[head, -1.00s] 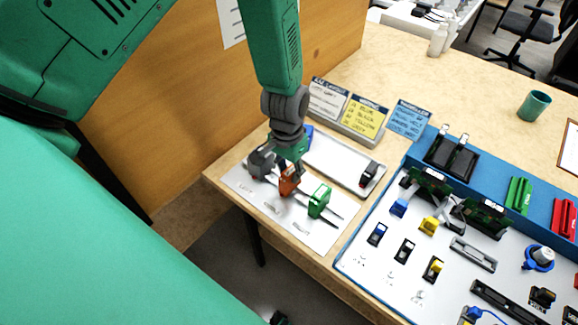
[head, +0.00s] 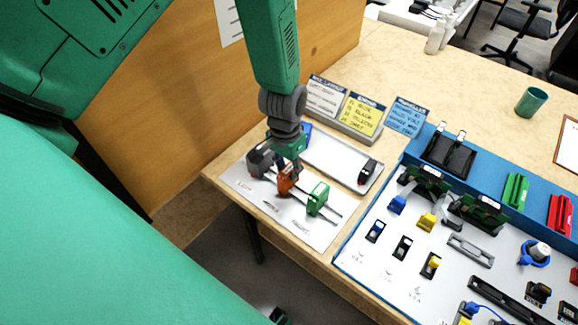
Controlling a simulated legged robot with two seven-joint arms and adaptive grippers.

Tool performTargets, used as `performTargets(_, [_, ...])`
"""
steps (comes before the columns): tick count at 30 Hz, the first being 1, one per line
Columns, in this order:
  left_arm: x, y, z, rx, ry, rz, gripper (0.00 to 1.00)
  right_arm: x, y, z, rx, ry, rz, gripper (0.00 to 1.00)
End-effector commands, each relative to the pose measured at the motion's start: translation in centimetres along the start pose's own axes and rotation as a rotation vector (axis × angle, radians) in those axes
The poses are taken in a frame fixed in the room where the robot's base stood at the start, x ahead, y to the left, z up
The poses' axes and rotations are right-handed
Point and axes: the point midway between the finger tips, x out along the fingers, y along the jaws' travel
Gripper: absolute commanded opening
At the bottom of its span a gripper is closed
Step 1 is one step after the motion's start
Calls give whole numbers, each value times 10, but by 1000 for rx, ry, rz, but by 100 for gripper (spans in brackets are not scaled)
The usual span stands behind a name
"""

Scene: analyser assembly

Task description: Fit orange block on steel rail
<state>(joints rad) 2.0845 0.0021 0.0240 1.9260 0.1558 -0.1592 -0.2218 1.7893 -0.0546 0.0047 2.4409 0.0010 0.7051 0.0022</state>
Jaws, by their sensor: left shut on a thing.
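The orange block (head: 285,180) is at the steel rail (head: 334,214), between a dark grey block (head: 260,163) on the left and a green block (head: 318,198) on the right. My left gripper (head: 285,168) points down from above and is shut on the orange block. Its fingers hide the block's upper part. I cannot tell whether the orange block is seated on the rail or just above it. The rail lies on a white labelled sheet (head: 310,236) near the table's left corner. My right gripper is not in view.
A light tray (head: 333,159) with a dark block (head: 367,171) at its right end lies just behind the rail. Label cards (head: 361,115) stand behind the tray. A blue-edged panel (head: 405,275) with connectors and switches fills the right. A green cup (head: 530,101) stands farther back.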

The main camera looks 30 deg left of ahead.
Motion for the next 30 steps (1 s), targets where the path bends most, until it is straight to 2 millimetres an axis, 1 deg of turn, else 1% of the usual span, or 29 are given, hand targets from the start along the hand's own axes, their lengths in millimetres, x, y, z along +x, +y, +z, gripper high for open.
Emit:
performTargets(16, [9,0,0,0,0,0,0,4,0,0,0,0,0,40])
performTargets(21, [9,0,0,0,0,0,0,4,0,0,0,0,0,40])
performTargets(22, [9,0,0,0,0,0,30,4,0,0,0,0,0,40])
performTargets(23, [9,0,0,0,0,0,40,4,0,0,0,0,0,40])
performTargets(24, [9,0,0,0,0,0,47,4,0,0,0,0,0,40])
performTargets(30, [9,0,0,0,0,0,47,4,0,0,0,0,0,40])
